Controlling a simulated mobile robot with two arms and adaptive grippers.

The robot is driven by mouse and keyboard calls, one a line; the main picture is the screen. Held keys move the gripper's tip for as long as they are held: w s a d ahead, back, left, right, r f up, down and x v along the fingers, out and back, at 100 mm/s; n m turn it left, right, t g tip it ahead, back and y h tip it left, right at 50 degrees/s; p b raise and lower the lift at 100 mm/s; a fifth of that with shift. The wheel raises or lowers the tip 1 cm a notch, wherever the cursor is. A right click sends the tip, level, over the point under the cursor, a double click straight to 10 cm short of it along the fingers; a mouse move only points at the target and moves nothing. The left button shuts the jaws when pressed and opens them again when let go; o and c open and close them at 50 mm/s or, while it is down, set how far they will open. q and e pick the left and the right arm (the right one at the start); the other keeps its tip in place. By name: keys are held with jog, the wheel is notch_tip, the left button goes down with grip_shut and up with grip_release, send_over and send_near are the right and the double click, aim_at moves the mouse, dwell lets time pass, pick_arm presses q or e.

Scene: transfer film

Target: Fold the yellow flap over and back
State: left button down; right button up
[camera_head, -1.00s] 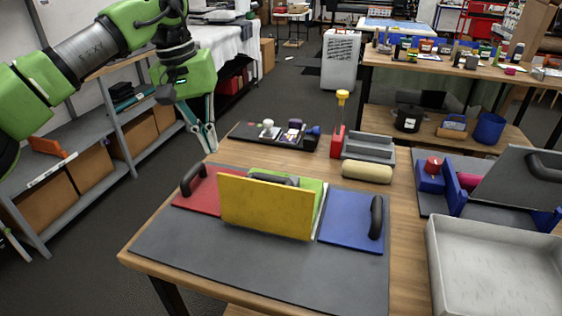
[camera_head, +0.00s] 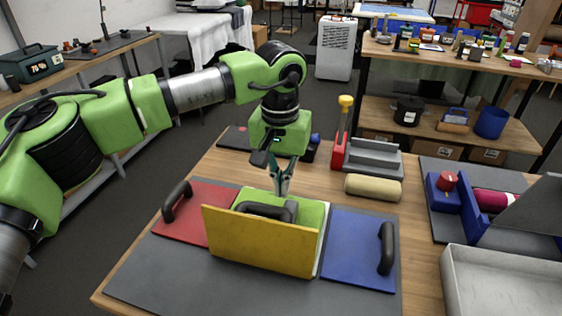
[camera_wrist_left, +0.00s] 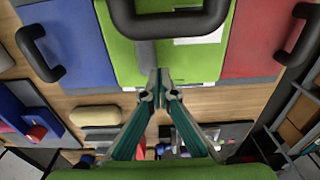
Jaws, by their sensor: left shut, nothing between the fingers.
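The yellow flap (camera_head: 262,242) stands nearly upright on the grey board (camera_head: 165,275). Behind it lies a green panel (camera_head: 311,216), with a black handle (camera_head: 265,210) between them. A red flap (camera_head: 200,225) with a black handle lies flat at the left, and a blue flap (camera_head: 350,250) with a black handle lies flat at the right. My left gripper (camera_head: 281,190) is shut and empty, pointing down just behind the yellow flap by the green panel's back edge. In the left wrist view its fingertips (camera_wrist_left: 160,85) are near the green panel (camera_wrist_left: 125,60) and the black handle (camera_wrist_left: 170,20). My right gripper is not seen.
A beige roll (camera_head: 373,188) and a grey stepped block (camera_head: 370,158) with a red holder lie behind the board. A grey tray (camera_head: 500,280) stands at the right front. The board's front left is clear.

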aim_at(262, 234)
pick_arm(q)
jog(key=s, duration=0.1)
jog(key=s+a+p, duration=0.1)
jog(key=shift+s, duration=0.3)
jog(key=shift+s+r, duration=0.15)
jog(key=shift+s, duration=0.2)
jog(key=shift+s+a, duration=0.15)
jog(key=shift+s, duration=0.1)
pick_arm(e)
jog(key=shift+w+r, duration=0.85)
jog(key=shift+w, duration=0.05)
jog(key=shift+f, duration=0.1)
